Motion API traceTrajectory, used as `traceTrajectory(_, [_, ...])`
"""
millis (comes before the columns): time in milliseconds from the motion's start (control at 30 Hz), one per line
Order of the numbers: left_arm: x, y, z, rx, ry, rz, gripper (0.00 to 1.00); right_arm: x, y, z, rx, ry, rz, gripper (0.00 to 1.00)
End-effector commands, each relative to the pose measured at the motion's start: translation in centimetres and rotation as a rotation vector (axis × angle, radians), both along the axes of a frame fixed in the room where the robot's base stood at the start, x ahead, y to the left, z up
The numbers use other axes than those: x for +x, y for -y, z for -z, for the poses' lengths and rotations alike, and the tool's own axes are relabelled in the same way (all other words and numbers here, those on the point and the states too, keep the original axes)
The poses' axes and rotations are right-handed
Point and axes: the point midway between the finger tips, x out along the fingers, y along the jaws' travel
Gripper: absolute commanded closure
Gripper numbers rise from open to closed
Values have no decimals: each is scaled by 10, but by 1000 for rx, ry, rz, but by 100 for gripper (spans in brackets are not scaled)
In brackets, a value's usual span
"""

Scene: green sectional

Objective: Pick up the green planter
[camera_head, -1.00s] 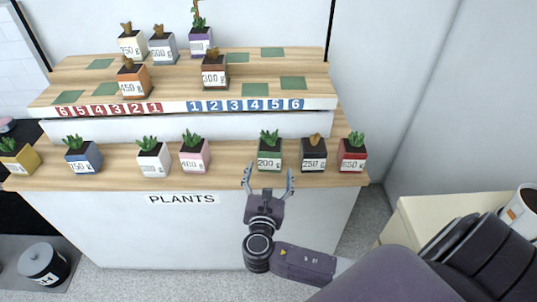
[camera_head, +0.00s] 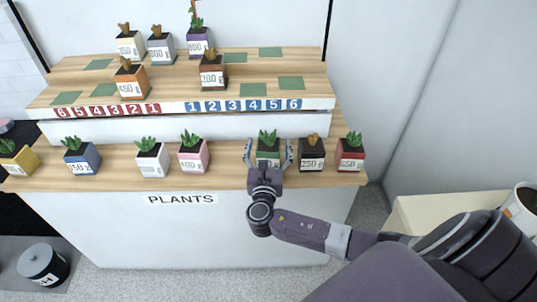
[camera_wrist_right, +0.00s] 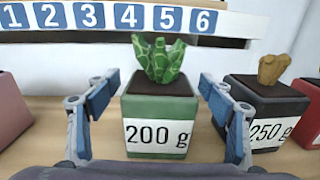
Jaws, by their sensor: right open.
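The green planter (camera_head: 268,146) stands upright on the lower wooden shelf, holding a green succulent and bearing a "200 g" label. In the right wrist view the green planter (camera_wrist_right: 160,110) fills the middle. My right gripper (camera_head: 268,155) is open, with one finger on each side of the planter. In the right wrist view the fingers of the right gripper (camera_wrist_right: 158,100) show gaps to the planter's sides, so it is not clamped. My left gripper is not in view.
A black "250 g" planter (camera_head: 311,152) stands close to the right of the green one, and a pink planter (camera_head: 193,153) stands farther left. A red planter (camera_head: 350,153) is near the shelf's right end. The raised numbered shelf (camera_head: 200,105) is behind.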

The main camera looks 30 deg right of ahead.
Motion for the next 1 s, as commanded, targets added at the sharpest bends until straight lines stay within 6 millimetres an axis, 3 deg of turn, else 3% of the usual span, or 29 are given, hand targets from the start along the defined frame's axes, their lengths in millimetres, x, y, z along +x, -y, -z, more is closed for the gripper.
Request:
traceTrajectory(100, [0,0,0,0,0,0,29,0,0,0,0,0,0,28])
traceTrajectory(533, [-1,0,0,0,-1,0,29,0,-1,0,1,-1,0,75])
traceTrajectory(833, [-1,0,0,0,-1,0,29,0,-1,-3,1,2,0,76])
traceTrajectory(1000, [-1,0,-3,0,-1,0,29,0,0,-17,3,3,0,76])
